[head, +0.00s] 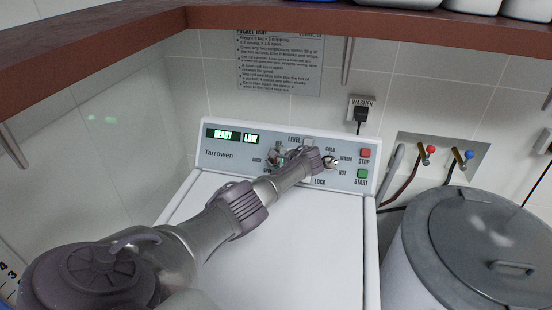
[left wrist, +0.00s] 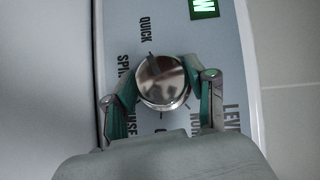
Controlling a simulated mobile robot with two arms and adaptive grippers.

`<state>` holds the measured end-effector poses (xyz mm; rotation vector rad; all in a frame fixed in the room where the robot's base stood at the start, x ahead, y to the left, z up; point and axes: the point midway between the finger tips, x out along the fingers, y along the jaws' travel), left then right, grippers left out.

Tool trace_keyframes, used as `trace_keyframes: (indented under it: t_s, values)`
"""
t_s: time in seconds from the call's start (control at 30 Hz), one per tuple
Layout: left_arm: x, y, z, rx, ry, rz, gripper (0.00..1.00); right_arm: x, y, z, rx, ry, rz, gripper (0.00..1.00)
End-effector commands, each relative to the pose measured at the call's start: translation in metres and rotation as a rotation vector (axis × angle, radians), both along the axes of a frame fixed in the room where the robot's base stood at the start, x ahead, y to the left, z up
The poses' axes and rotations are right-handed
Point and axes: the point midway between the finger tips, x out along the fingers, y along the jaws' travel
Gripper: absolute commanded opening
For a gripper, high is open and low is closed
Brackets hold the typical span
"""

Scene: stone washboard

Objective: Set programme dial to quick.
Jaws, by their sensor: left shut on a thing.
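The programme dial is a shiny round metal knob (left wrist: 161,80) on the grey control panel, in the left wrist view. The words QUICK, SPIN and NORMAL show around it, with others partly covered by my fingers. A dark mark shows at the knob's edge, near QUICK; I cannot tell whether it is a pointer or a printed tick. My left gripper (left wrist: 160,76) is shut on the dial, one finger on either side. In the head view my left gripper (head: 277,157) reaches the panel and hides most of the dial. My right gripper is not in view.
The washer (head: 280,235) has a white lid. Its panel has lit READY and LOW displays (head: 236,136), a second knob (head: 330,162), and a red STOP (head: 365,154) and green START button (head: 362,174). A lidded bin (head: 480,240) stands right; a brown shelf (head: 380,22) hangs above.

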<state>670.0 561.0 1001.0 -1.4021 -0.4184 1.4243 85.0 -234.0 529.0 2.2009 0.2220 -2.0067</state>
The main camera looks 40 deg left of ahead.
Motion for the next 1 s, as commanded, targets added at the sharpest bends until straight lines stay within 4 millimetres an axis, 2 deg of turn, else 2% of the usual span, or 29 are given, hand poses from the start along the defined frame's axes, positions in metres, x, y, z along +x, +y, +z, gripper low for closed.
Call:
trace_keyframes:
  t_s: [0.4,0.43,0.57,1.0]
  values:
    - [-0.0014,0.0002,-0.0025,0.004,0.007,-0.003,0.21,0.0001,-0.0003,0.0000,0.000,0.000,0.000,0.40]
    - [-0.0014,0.0002,-0.0025,0.004,0.007,-0.003,0.61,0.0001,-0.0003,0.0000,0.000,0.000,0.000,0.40]
    - [-0.0011,0.0002,-0.0018,0.003,0.006,-0.002,0.81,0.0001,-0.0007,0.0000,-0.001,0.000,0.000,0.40]
    - [-0.0008,-0.0039,0.0015,0.004,0.002,-0.004,0.81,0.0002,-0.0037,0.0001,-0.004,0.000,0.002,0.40]
